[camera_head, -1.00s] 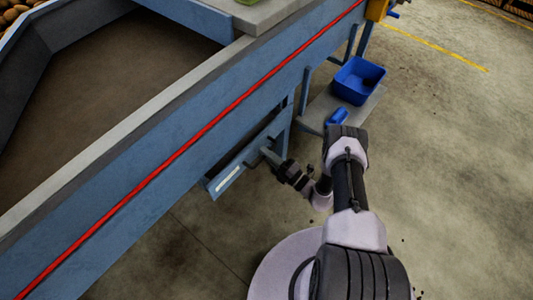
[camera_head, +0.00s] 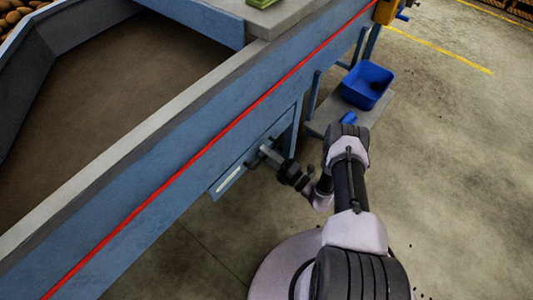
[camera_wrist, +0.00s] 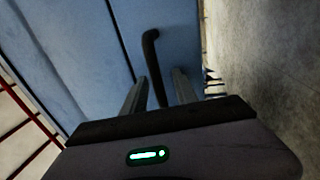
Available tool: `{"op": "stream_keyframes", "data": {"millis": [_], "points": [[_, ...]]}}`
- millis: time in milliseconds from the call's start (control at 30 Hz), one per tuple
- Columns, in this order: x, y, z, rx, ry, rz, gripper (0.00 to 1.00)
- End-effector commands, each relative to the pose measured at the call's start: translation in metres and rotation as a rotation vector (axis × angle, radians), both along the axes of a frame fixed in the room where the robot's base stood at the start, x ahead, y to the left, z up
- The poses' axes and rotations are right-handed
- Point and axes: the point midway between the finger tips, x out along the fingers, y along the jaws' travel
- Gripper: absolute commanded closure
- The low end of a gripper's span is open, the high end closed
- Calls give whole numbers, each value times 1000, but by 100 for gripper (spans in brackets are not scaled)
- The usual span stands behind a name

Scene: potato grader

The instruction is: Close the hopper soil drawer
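The hopper soil drawer (camera_head: 240,170) is a blue front with a pale label strip, low on the side of the blue hopper (camera_head: 150,175). Its face looks close to the hopper side; whether it is fully flush I cannot tell. My gripper (camera_head: 266,153) is at the drawer front, its tips partly hard to make out. In the wrist view a black bent handle (camera_wrist: 152,55) stands against the blue panel. Its bar runs down between the two fingers of my gripper (camera_wrist: 159,88), which are apart with a visible gap around it. The bar's lower end is hidden behind the gripper body.
A blue bin (camera_head: 368,85) and a small blue object (camera_head: 348,118) are on a low grey platform (camera_head: 383,108) to the right of the drawer. A red line (camera_head: 215,140) runs along the hopper side. Open concrete floor lies at right.

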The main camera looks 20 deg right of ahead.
Motion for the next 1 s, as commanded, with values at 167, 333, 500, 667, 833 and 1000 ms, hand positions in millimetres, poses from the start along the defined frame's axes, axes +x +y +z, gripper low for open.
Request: {"op": "stream_keyframes", "data": {"millis": [167, 333, 500, 667, 833, 1000], "points": [[0, 0, 0, 0, 0, 0, 66], [-4, -5, 0, 1, 1, -3, 66], [-32, -26, -5, 1, 2, -8, 66], [-74, -56, -15, 2, 1, -10, 66], [-113, -84, -25, 0, -1, -7, 66], [-134, -99, -31, 0, -1, -2, 66]]}}
